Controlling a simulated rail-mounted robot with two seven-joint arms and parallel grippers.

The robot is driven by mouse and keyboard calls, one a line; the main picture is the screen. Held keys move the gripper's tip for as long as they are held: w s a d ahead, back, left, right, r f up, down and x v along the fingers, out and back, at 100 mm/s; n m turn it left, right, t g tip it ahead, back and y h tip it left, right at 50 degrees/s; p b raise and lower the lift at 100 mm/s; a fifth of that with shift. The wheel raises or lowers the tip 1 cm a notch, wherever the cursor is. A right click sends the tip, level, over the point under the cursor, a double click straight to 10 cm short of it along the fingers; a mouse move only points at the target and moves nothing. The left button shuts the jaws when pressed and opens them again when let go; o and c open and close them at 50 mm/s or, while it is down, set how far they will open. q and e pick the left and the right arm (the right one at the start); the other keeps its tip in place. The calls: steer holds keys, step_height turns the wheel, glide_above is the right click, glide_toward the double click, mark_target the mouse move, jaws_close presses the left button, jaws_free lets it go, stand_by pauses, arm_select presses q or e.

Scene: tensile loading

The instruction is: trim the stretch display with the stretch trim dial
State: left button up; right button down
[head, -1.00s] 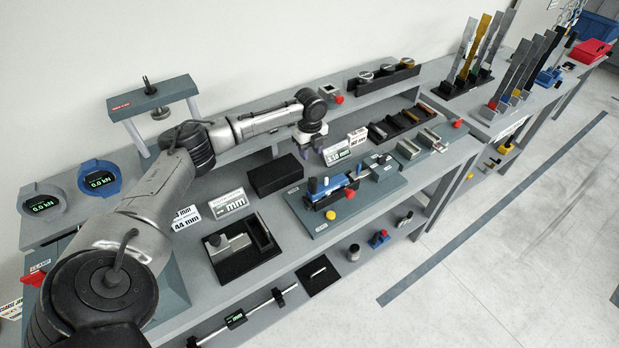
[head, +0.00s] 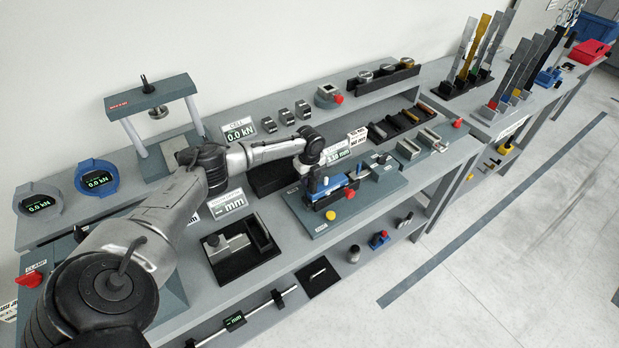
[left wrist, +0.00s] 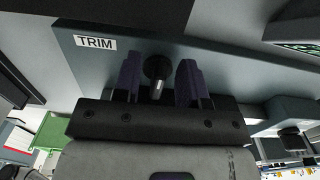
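The stretch display (head: 337,156) stands behind the blue-levered fixture in the head view and appears to read 3.10 mm. A white TRIM label (left wrist: 95,43) is on the grey plate beside the dial. My right gripper is not in view.
The blue-levered fixture (head: 330,184) with a red knob stands close to my left wrist. A black block (head: 268,178) lies just left, partly behind my arm. A caliper-like bar (head: 236,320) lies on the lower shelf. A cell display (head: 239,131) reads 0.0 kN.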

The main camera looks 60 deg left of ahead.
arm_select(q)
jaws_close()
stand_by(0.4)
